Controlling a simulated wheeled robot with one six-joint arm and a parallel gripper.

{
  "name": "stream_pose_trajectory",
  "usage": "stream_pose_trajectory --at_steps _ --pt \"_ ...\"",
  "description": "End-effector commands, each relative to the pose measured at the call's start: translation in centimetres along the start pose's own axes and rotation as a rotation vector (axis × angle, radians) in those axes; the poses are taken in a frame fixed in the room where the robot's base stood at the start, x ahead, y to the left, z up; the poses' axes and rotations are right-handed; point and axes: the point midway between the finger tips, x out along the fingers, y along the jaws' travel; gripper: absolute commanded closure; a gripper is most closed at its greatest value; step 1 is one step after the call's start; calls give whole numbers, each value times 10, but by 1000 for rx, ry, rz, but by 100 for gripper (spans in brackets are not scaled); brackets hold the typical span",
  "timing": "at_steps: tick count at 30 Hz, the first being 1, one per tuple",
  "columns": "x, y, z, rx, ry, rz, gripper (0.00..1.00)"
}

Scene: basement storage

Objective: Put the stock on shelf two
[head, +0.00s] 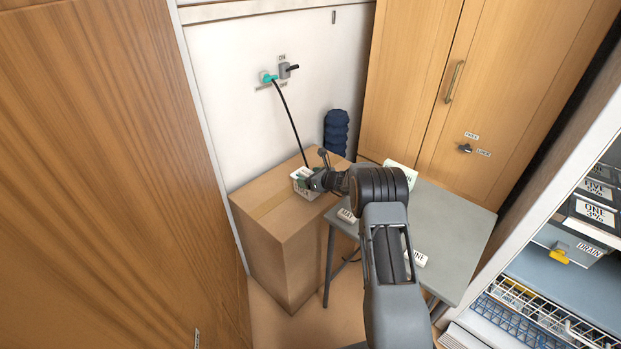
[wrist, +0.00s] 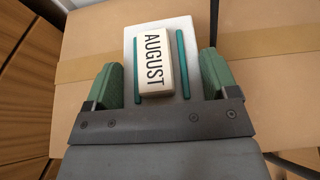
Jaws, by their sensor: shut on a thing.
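My gripper (head: 309,181) is over the top of a large cardboard box (head: 270,262). In the wrist view its green fingers (wrist: 160,75) flank a pale box with a white block marked AUGUST (wrist: 153,57) and green strips on top, and it is shut on this box. In the head view the held box (head: 299,173) is partly hidden by the gripper. I cannot tell whether it touches the cardboard. The shelf unit stands at the right, with a dark item labelled ONE (head: 595,212) and a grey bin labelled DRAIN (head: 580,243). No label reading shelf two is legible.
A grey table (head: 448,222) beside the cardboard box bears several labelled white pieces, one ending in INE (head: 417,258). A wooden cabinet (head: 405,75) stands behind it. A black cable (head: 291,118) hangs from the wall plug. A wire basket (head: 530,304) sits low at right.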

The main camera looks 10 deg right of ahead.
Motion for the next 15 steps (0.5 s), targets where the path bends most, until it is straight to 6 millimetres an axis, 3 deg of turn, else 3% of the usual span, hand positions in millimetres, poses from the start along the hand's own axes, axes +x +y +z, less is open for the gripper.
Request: stream_pose_trajectory --at_steps 1,2,8,15 --pt "1 0 -1 -1 -2 0 59" --pt "1 0 -3 0 0 0 19" --pt "1 0 -2 0 1 1 0" --pt "0 0 0 0 0 1 0"
